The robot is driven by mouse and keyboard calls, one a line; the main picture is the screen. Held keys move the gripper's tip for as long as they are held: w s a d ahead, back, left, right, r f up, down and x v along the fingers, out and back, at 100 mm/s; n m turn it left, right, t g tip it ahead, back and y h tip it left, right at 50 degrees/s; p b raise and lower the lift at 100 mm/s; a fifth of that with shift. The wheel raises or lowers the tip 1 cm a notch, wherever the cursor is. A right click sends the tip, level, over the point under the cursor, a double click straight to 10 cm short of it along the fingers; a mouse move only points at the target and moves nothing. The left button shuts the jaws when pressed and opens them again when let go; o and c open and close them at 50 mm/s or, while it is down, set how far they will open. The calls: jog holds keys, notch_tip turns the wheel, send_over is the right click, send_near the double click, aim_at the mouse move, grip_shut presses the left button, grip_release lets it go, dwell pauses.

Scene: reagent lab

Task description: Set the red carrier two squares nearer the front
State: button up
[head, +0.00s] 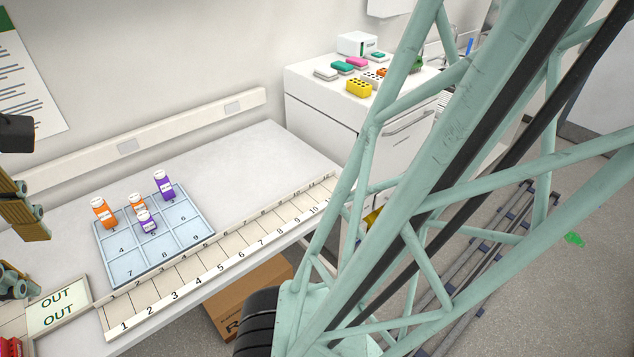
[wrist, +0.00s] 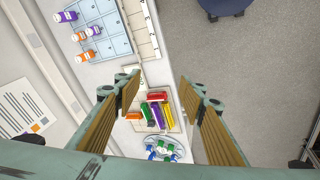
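A small red block (wrist: 158,96), which looks like the red carrier, lies at the near-grid end of a pale tray (wrist: 126,126) in the wrist view. Several orange, purple, green and yellow pieces lie beside it. A red piece (head: 11,347) also shows, cut off, at the bottom left corner of the head view; I cannot tell if it is the same one. My gripper (wrist: 158,88) is open and empty, its fingers wide apart in the wrist view above the tray. In the head view only part of my gripper (head: 25,212) shows at the left edge.
A blue numbered grid (head: 120,271) holds two orange and two purple bottles. A numbered strip (head: 222,262) runs along the bench front. An OUT card (head: 57,308) lies left of it. A dish of small vials (wrist: 146,146) is beyond the tray. The bench right of the grid is clear.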

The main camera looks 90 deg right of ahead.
jog(key=s+a+r+m+y, duration=0.1)
jog(key=s+a+m, duration=0.2)
jog(key=s, duration=0.6)
jog(key=shift+s+a+r+m+y, duration=0.2)
jog(key=shift+a+m+y, duration=0.1)
jog(key=shift+m, duration=0.4)
